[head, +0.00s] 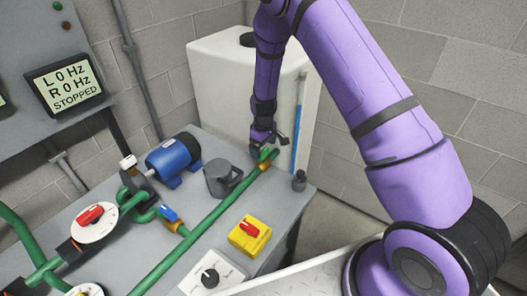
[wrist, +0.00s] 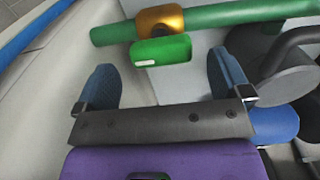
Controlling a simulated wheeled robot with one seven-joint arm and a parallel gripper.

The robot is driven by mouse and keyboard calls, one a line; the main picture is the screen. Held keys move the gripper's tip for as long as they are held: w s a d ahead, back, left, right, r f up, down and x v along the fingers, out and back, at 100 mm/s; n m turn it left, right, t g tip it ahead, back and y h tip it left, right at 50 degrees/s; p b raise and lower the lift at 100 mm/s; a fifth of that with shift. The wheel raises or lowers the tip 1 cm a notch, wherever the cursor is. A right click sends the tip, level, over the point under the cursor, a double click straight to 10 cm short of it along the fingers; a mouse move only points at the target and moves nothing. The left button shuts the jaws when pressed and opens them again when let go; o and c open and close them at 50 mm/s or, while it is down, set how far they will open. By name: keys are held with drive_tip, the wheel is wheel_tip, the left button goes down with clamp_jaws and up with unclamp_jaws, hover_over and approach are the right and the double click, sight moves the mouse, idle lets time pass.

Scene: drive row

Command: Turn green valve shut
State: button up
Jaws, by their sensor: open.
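The green valve handle (wrist: 161,51) shows in the wrist view, below a brass valve body (wrist: 160,20) on a green pipe (wrist: 230,14). In the head view the green handle (head: 268,154) is small, at the far right end of the long green pipe (head: 205,222). My gripper (head: 272,140) is just above and beside it, at the end of my purple arm. In the wrist view my gripper (wrist: 160,85) is open, its two blue fingertips on either side of the handle and apart from it. Nothing is between the fingers except the handle beyond.
A grey jug (head: 222,179) and a blue motor (head: 173,158) stand left of the valve. A blue valve handle (head: 168,213), a yellow box with a red switch (head: 250,235) and a white dial plate (head: 211,276) are nearer. A white tank (head: 220,85) stands behind. A display reads STOPPED (head: 68,85).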

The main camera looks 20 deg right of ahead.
drive_tip(key=shift+f, duration=1.3)
drive_tip(key=shift+c, duration=0.3)
drive_tip(key=c, duration=0.9)
